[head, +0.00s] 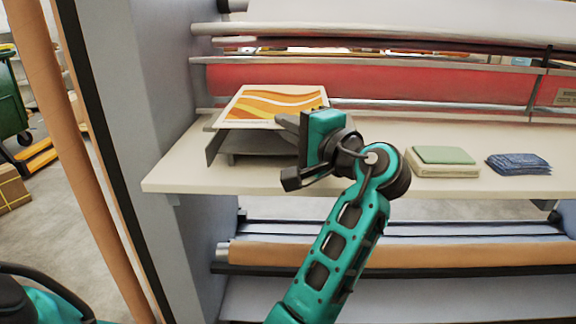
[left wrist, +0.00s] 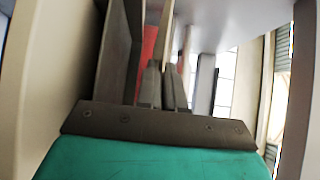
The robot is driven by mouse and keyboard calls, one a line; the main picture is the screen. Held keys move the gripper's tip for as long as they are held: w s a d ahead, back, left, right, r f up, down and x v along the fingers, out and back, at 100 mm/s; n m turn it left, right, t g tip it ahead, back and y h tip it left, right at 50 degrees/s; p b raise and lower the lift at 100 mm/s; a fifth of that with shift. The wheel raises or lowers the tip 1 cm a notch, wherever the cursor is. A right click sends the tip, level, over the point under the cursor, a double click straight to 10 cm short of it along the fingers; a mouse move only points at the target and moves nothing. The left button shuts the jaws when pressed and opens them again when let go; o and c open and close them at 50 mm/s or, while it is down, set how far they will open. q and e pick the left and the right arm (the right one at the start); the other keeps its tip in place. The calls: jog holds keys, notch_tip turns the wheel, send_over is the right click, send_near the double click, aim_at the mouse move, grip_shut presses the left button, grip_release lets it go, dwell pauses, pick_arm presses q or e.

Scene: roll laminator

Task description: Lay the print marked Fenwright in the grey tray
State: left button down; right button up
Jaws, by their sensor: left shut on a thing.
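A print (head: 262,103) with orange, yellow and white wavy bands and a pale border is held flat above the grey tray (head: 214,149) at the left end of the cream shelf. Small lettering on its near edge is too small to read. My left gripper (head: 287,121) is shut on the print's near right edge. The print looks slightly above the tray, and I cannot tell whether it touches it. In the left wrist view the gripper's fingers (left wrist: 163,88) are close together. My right gripper is not in view.
The laminator's red roller (head: 390,83) and metal bars run behind the cream shelf (head: 172,176). A grey side post (head: 165,100) stands close at the left.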

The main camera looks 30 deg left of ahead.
pick_arm(q)
jog(key=shift+f+b, duration=0.4)
jog(key=shift+f, duration=3.2)
jog(key=c, duration=1.3)
grip_release()
jog(key=shift+o, duration=0.2)
